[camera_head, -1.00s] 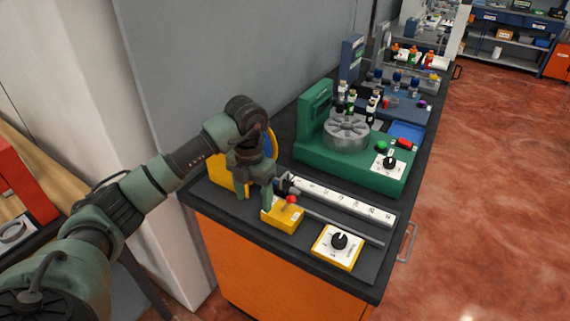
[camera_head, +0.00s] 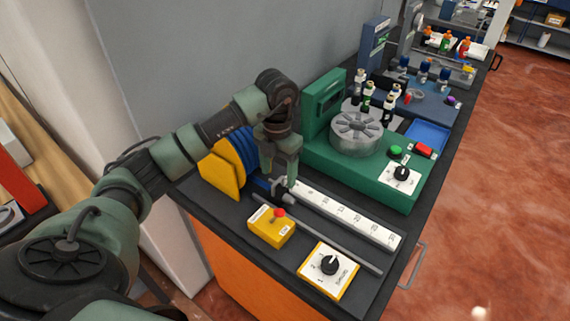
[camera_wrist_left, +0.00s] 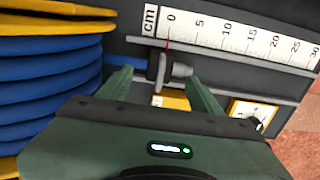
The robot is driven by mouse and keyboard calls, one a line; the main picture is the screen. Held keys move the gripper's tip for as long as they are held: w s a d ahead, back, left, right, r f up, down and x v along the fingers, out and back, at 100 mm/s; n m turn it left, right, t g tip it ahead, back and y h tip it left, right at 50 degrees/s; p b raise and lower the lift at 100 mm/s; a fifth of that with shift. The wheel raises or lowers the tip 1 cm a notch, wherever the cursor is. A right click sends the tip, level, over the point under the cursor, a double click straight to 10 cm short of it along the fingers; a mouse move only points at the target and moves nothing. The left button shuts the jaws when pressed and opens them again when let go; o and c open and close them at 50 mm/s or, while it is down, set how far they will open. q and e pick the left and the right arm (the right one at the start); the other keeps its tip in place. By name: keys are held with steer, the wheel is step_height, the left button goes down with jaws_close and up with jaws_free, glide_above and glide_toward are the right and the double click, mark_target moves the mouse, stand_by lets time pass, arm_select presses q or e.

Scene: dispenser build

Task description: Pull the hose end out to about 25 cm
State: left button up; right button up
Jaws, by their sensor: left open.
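The hose reel (camera_head: 236,155) has yellow sides and coiled blue hose; it also shows at the left of the left wrist view (camera_wrist_left: 45,85). A short blue length leads from it to the grey hose end (camera_wrist_left: 178,71), which is at the 0 mark of the white cm ruler (camera_wrist_left: 235,35). The hose end also shows in the head view (camera_head: 288,197), partly hidden by my gripper. My left gripper (camera_head: 279,178) points down just over the hose end. Its fingers (camera_wrist_left: 160,85) are open, one on each side of it in the wrist view. Contact cannot be told. My right gripper is not in view.
A thin grey rail (camera_head: 335,245) runs beside the ruler (camera_head: 350,217). In front stand a yellow box with a red-tipped lever (camera_head: 270,228) and a yellow-edged dial box (camera_head: 328,268). A green machine with a round carousel (camera_head: 357,132) stands behind the ruler.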

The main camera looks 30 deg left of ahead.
mark_target(279, 190)
arm_select(q)
step_height(279, 190, down, 6)
steer(key=shift+s+f+p, duration=0.15)
steer(key=shift+f+p, duration=0.05)
steer(key=shift+p, duration=0.6)
steer(key=shift+f, duration=0.55)
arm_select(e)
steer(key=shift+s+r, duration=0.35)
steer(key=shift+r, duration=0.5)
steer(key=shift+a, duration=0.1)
arm_select(q)
steer(key=c, duration=0.4)
jaws_close()
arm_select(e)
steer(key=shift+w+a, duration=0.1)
